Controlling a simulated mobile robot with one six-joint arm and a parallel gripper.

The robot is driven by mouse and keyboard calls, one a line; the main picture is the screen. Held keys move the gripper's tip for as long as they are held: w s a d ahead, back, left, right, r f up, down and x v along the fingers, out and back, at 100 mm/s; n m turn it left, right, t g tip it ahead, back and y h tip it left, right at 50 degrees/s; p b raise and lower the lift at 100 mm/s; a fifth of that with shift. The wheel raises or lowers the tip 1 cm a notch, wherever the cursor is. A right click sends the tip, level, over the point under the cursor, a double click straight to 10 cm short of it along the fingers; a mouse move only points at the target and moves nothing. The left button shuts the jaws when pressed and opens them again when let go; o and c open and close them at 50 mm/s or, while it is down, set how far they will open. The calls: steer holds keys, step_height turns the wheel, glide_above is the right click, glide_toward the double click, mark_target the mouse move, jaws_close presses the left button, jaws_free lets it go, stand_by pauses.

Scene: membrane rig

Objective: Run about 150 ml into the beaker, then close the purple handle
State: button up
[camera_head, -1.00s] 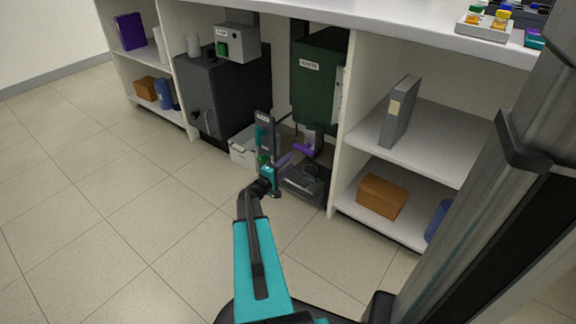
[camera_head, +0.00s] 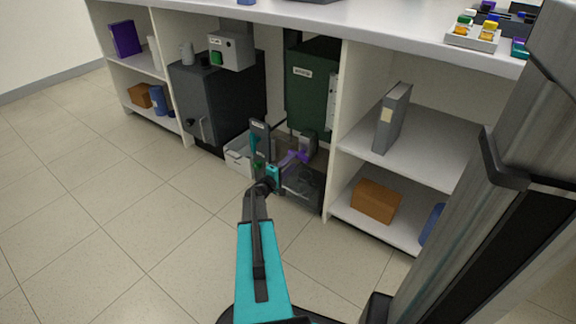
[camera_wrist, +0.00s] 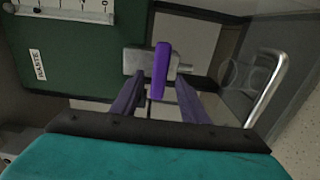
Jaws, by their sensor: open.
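The purple handle (camera_wrist: 161,70) sits on a grey valve body (camera_wrist: 137,62) at the front of the green waste tank (camera_wrist: 75,50). It also shows small in the head view (camera_head: 299,157). My gripper (camera_wrist: 158,82) is open, with its two dark fingers on either side of the handle in the wrist view. I cannot tell whether they touch it. In the head view my gripper (camera_head: 284,164) is low in front of the tank. A clear round vessel, likely the beaker (camera_wrist: 238,75), shows faintly right of the valve; its liquid level cannot be read.
A dark tray-like box (camera_head: 304,185) with a bright metal bar handle (camera_wrist: 272,88) lies beside the valve. A white bin (camera_head: 238,158) and an upright grey panel (camera_head: 259,139) stand left of my gripper. White shelves (camera_head: 345,150) flank the bay. Floor in front is clear.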

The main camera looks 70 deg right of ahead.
mark_target(297, 157)
steer(key=shift+s+d+f+b, duration=0.15)
steer(key=shift+d+b, duration=0.4)
steer(key=shift+d, duration=0.15)
steer(key=shift+b+x, duration=0.5)
steer(key=shift+x, duration=0.45)
steer(key=c, duration=1)
